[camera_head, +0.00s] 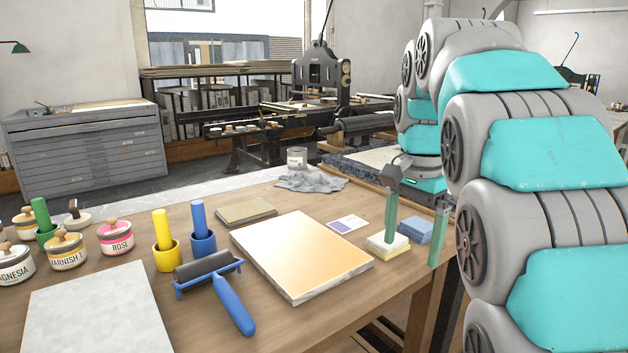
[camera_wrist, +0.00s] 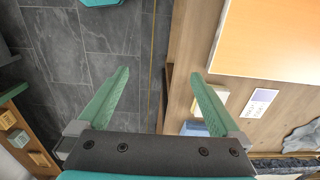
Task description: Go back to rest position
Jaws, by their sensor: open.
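My gripper (camera_head: 414,228) hangs at the right edge of the wooden table, its two green fingers spread wide apart with nothing between them. In the head view one finger shows in front of a cream sponge (camera_head: 387,246), and a blue sponge (camera_head: 417,230) lies just beside it. In the wrist view my gripper (camera_wrist: 158,97) straddles the table edge, one finger over the floor and one over the tabletop near the sponges. My teal and grey arm fills the right of the head view.
On the table (camera_head: 205,305) are a large pale-orange stone slab (camera_head: 302,255), a blue-handled roller (camera_head: 225,290), labelled jars, yellow and blue cups, a small card (camera_head: 347,224) and a grey cloth (camera_head: 311,180). A press (camera_head: 322,75) stands behind. Grey tiled floor (camera_wrist: 100,45) is clear beside the table.

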